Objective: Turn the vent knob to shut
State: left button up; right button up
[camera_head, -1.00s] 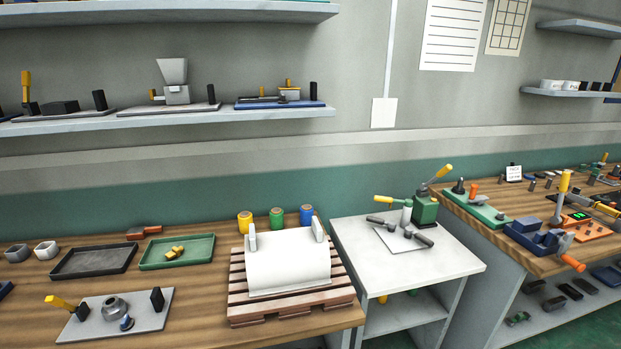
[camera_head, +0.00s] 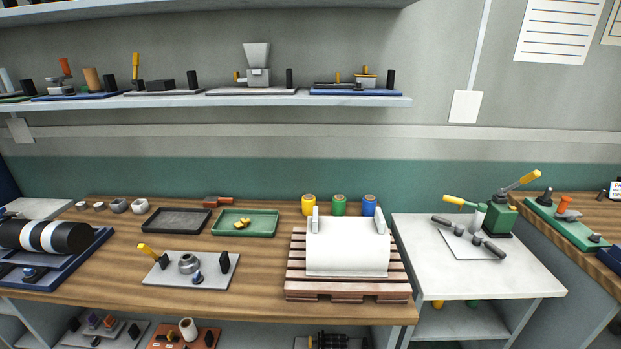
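I cannot tell for sure which part is the vent knob. A grey plate (camera_head: 219,270) on the wooden bench carries a round metal ring fitting (camera_head: 188,263), a small blue-based dark knob (camera_head: 197,278), a yellow-handled lever (camera_head: 149,249) and a black block (camera_head: 224,262). At the far left, a black-and-white banded cylinder (camera_head: 45,236) lies on a blue base (camera_head: 80,258), with a small dark knob (camera_head: 33,274) at its front; its left end is cut off. Neither of my grippers is in view.
A black tray (camera_head: 150,228) and a green tray (camera_head: 272,225) with yellow pieces sit behind the plate. A white curved cover on a wooden pallet (camera_head: 296,283) stands to the right, before three coloured spools. A white side table (camera_head: 440,275) holds tools. Bare wood lies between the blue base and plate.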

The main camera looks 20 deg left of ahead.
aim_at(197, 278)
jog(key=u, duration=1.45)
